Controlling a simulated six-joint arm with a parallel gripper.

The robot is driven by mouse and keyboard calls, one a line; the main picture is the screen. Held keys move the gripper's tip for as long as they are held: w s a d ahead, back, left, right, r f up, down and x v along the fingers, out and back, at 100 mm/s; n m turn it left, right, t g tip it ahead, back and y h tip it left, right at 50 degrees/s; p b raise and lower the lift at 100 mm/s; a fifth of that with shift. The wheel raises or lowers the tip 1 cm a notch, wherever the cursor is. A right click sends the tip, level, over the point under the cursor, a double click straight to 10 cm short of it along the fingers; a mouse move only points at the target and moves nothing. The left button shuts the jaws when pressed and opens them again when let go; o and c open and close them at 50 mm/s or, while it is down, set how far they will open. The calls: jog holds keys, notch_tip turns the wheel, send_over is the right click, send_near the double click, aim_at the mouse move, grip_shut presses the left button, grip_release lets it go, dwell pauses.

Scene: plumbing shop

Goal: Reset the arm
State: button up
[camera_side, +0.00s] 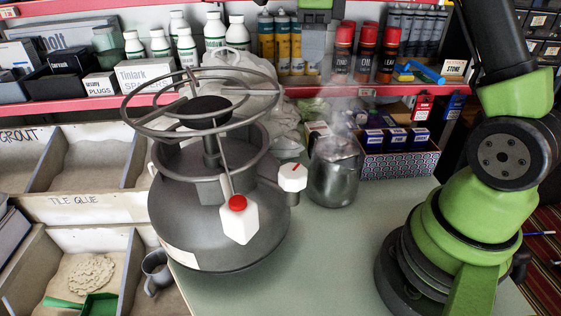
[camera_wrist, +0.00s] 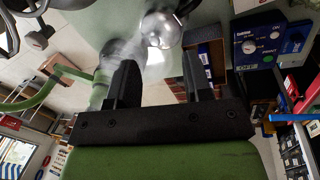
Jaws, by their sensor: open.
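My gripper (camera_wrist: 160,85) shows in the wrist view with its two black fingers apart and nothing between them. A grey gas burner (camera_side: 215,200) with a ring-shaped top and a white, red-capped part stands left of the pot.
A patterned box (camera_side: 400,165) of small dark packets stands right of the pot. Shelves (camera_side: 300,90) with bottles, tubes and boxes run along the back. Open bins (camera_side: 90,205) of powder lie at the left. The front of the counter is clear.

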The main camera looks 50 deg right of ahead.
jog(key=s+a+r+n+t, duration=0.2)
jog(key=s+a+n+t, duration=0.2)
jog(key=n, duration=0.8)
jog(key=s+a+r+n+t, duration=0.2)
jog(key=s+a+n+t, duration=0.2)
jog(key=s+n, duration=0.9)
jog(key=a, duration=0.3)
jog(key=shift+a+r, duration=0.35)
jog(key=shift+a, duration=0.05)
jog(key=shift+s, duration=0.1)
